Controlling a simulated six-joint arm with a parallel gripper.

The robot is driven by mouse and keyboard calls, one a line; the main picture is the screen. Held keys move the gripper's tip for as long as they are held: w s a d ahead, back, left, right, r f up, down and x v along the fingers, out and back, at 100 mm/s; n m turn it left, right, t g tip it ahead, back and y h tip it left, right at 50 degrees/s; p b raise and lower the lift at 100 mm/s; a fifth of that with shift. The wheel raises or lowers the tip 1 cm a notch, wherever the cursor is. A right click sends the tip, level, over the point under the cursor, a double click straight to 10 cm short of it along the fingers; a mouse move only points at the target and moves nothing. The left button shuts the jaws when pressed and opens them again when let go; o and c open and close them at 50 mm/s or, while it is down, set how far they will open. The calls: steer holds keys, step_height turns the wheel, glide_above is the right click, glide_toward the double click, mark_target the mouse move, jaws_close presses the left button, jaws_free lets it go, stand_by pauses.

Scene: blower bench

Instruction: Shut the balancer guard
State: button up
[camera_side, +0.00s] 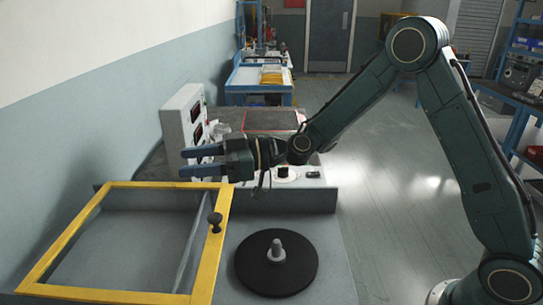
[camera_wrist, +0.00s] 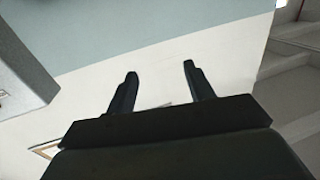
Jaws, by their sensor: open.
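The balancer guard is a yellow-framed clear panel (camera_side: 208,255) at the lower left of the side view. It lies to the left of the round black plate (camera_side: 252,270), which is uncovered and has a grey spindle (camera_side: 276,250) at its centre. A dark knob (camera_side: 215,220) stands on the guard's right frame bar. My gripper (camera_side: 186,162) is above and behind the guard's far edge, pointing left, apart from it and empty. In the wrist view my gripper's two fingers (camera_wrist: 160,80) are spread with nothing between them.
A grey control box (camera_side: 183,125) with red displays stands behind the guard, close to my gripper's fingers. A panel with a knob (camera_side: 285,174) is behind the plate. The wall is on the left; open floor (camera_side: 385,200) is on the right.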

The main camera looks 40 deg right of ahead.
step_height(320, 180, up, 6)
stand_by(0.4)
steer(key=c, duration=0.7)
steer(key=shift+a+f+g, duration=0.15)
steer(key=shift+a+g, duration=0.05)
steer(key=shift+g, duration=0.1)
steer(key=shift+c, duration=1.4)
steer(key=shift+a+f+n, duration=0.25)
steer(key=shift+n, duration=0.05)
jaws_close()
step_height(320, 180, down, 8)
steer(key=n+g+h, duration=0.2)
steer(key=g+h, duration=0.5)
steer(key=h, duration=0.4)
steer(key=shift+s+a+g+h, duration=0.2)
steer(key=shift+g+h, duration=0.1)
steer(key=shift+g, duration=0.1)
